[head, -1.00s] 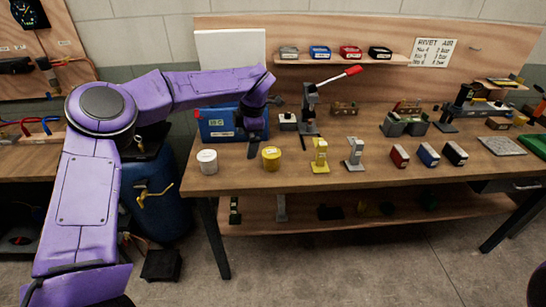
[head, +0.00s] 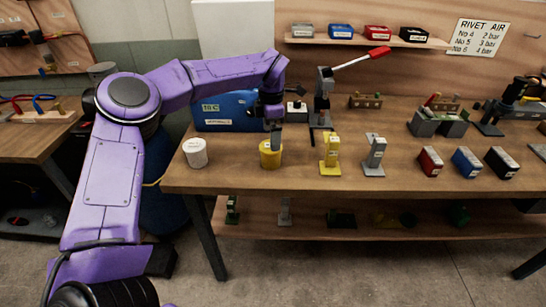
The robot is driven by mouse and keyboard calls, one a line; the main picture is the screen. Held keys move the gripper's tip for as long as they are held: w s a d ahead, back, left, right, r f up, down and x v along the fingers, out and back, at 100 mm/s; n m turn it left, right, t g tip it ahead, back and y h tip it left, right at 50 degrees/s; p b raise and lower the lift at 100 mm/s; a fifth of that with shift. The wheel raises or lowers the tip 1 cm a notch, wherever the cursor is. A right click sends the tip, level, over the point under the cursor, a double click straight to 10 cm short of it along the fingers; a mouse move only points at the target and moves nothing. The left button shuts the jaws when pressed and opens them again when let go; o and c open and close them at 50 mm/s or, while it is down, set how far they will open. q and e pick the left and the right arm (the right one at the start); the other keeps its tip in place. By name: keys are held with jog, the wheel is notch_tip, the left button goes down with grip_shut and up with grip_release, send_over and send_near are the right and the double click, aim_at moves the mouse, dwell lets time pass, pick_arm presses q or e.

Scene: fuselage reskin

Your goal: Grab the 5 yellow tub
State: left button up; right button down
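The yellow tub (head: 268,156) stands upright near the front edge of the workbench, between a white tub and a yellow stand. My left gripper (head: 276,138) comes down from above, with its dark fingers at the tub's top right side. The fingers overlap the tub's rim in the head view. I cannot tell whether they touch it or how far apart they are. My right gripper is out of view.
A white tub (head: 195,153) stands left of the yellow one. A yellow stand (head: 330,158) and a grey stand (head: 374,157) are to the right. A blue case (head: 226,113) and a red-handled lever tool (head: 325,95) stand behind. Bench front (head: 300,183) is clear.

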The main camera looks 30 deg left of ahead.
aim_at(270, 152)
pick_arm(q)
notch_tip(270, 152, down, 8)
jog(key=shift+a+r+p, duration=0.15)
jog(key=shift+r+p, duration=0.1)
jog(key=shift+p, duration=0.95)
jog(key=shift+a+f, duration=0.1)
jog(key=shift+f, duration=0.15)
jog(key=shift+r, duration=0.1)
jog(key=c, duration=1.1)
